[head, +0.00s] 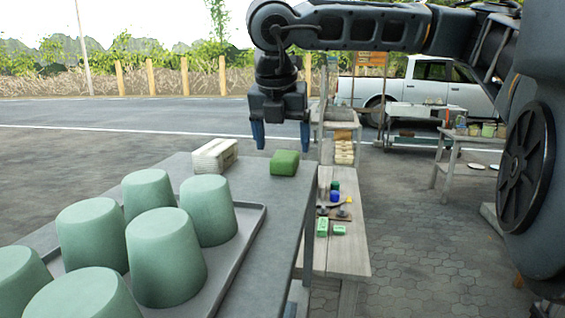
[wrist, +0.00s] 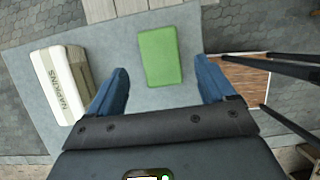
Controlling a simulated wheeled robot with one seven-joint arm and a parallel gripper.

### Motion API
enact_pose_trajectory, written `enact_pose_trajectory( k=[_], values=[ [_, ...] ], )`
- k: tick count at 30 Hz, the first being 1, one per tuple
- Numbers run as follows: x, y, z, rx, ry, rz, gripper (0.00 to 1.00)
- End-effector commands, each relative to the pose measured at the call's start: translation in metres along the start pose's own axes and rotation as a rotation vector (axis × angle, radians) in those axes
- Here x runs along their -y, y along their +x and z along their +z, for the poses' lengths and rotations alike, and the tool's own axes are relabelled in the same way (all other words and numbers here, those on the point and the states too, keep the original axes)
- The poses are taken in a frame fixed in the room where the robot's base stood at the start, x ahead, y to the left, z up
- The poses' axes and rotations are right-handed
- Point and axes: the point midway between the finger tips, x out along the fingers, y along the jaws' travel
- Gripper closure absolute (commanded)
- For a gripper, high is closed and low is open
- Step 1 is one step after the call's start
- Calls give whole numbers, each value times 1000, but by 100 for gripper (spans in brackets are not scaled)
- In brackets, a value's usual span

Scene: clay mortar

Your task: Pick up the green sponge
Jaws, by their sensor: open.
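The green sponge (head: 285,162) lies flat near the far right corner of the grey table (head: 178,168) in the head view. In the wrist view the green sponge (wrist: 160,57) lies on the grey surface, ahead of and between my fingers. My gripper (head: 281,146) is open, pointing down just above the sponge, with its blue fingers apart. In the wrist view my gripper (wrist: 163,88) shows one blue finger on each side, with nothing between the tips but the sponge beyond them. The gap in height between fingers and sponge is hard to tell.
A white and beige packet (head: 214,156) lies just left of the sponge; it also shows in the wrist view (wrist: 58,85). Several upturned pale green pots (head: 165,257) stand on a tray (head: 250,228) nearer me. A lower wooden bench (head: 348,258) with small items stands to the right.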

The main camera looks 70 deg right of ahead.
Motion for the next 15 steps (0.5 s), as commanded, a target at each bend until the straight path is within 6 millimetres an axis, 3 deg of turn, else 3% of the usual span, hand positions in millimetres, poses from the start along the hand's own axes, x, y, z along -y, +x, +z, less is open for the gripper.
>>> enact_pose_trajectory(
  k=[7, 15],
  values=[
    [1, 34, -1, -2, 1, -1, 17],
    [1, 39, 0, -1, 0, 0, 17]
  ],
)
